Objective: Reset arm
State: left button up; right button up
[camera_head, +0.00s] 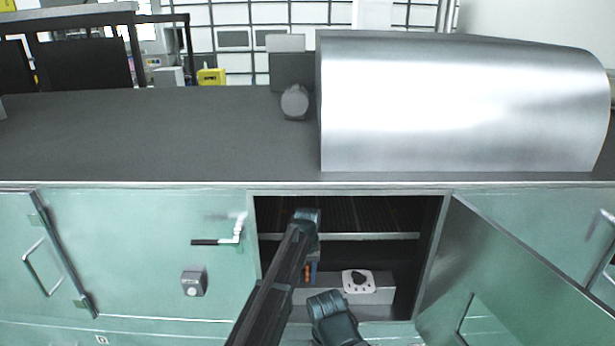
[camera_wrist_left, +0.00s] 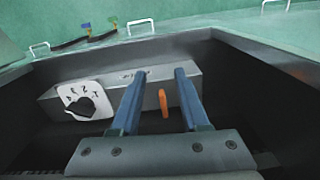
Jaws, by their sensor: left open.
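My left arm reaches through the open cabinet doorway in the head view. Its left gripper (camera_head: 311,266) is partly hidden by the arm and points down inside the cabinet. In the left wrist view the two blue fingers of the gripper (camera_wrist_left: 159,74) stand apart, with nothing held. A small orange switch (camera_wrist_left: 163,102) shows between the fingers, on a grey control box (camera_wrist_left: 205,83). The box has a white dial plate with a black knob (camera_wrist_left: 86,103), left of the fingers. The knob also shows in the head view (camera_head: 358,281). My right gripper is not in view.
The green cabinet (camera_head: 140,250) has its opened door (camera_head: 510,275) swung out at the right. A rack shelf (camera_head: 370,237) crosses the opening.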

pick_arm(q)
jog(key=s+a+f+m+b, duration=0.1)
jog(key=s+a+f+b, duration=0.1)
jog(key=s, duration=1.3)
jog(key=s+a+f+m+b, duration=0.1)
jog(key=s+a+f+m, duration=0.1)
jog(key=s, duration=1.3)
jog(key=shift+a+f+y+b, duration=0.25)
jog(key=shift+a+y+b, duration=0.15)
jog(key=shift+a, duration=0.3)
